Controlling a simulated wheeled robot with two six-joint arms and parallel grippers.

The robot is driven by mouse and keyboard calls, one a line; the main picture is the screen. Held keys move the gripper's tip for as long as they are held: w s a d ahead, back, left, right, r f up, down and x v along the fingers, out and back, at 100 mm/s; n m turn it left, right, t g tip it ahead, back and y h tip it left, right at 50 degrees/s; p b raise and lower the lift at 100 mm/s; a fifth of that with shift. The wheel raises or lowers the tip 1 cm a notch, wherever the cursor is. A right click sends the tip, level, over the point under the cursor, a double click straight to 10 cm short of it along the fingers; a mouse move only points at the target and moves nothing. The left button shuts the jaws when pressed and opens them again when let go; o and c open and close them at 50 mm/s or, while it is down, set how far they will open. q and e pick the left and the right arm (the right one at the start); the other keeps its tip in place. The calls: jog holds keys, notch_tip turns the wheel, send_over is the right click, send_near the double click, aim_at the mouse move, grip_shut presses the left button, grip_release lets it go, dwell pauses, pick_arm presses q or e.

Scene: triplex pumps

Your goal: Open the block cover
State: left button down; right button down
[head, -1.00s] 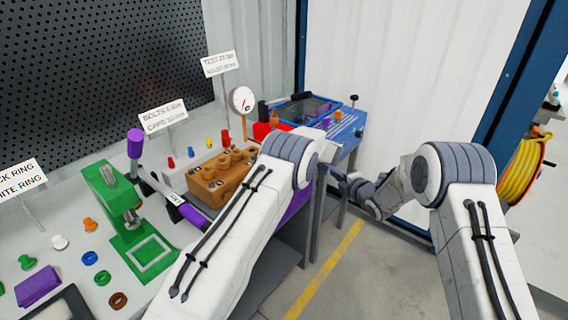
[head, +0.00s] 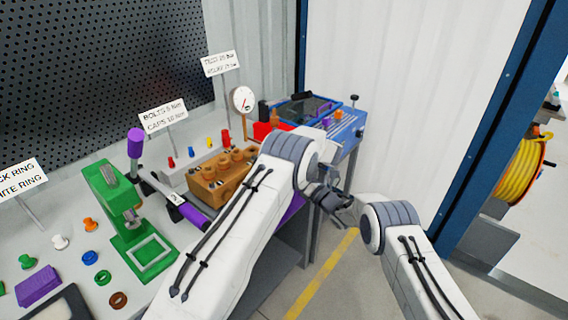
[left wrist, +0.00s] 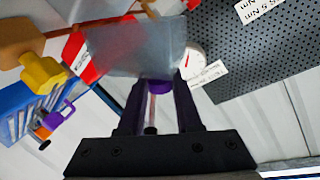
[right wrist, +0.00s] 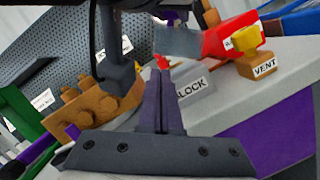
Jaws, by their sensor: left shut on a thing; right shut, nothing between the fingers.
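A translucent grey plate (left wrist: 135,48), which looks like the block cover, is just past my left gripper (left wrist: 160,82) in the left wrist view. The left fingers are shut on its near edge; the exact grip is partly hidden. The plate also shows in the right wrist view (right wrist: 178,42), tilted beside a red block (right wrist: 232,38). My right gripper (right wrist: 164,76) is shut and empty, its tips below the plate and near a small red part. A plate lettered "LOCK" (right wrist: 192,90) is right of these fingers. In the head view my left arm hides the left gripper.
A yellow knob on a block labelled VENT (right wrist: 262,66) stands at the right. A brown pump block (head: 218,175), a purple-handled tool (head: 188,213) and a green press (head: 130,215) are on the bench. A blue tray (head: 310,108) is at the back. The floor right of the bench is clear.

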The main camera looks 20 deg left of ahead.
pick_arm(q)
jog(key=shift+r, duration=0.1)
pick_arm(e)
jog(key=shift+x, duration=1.55)
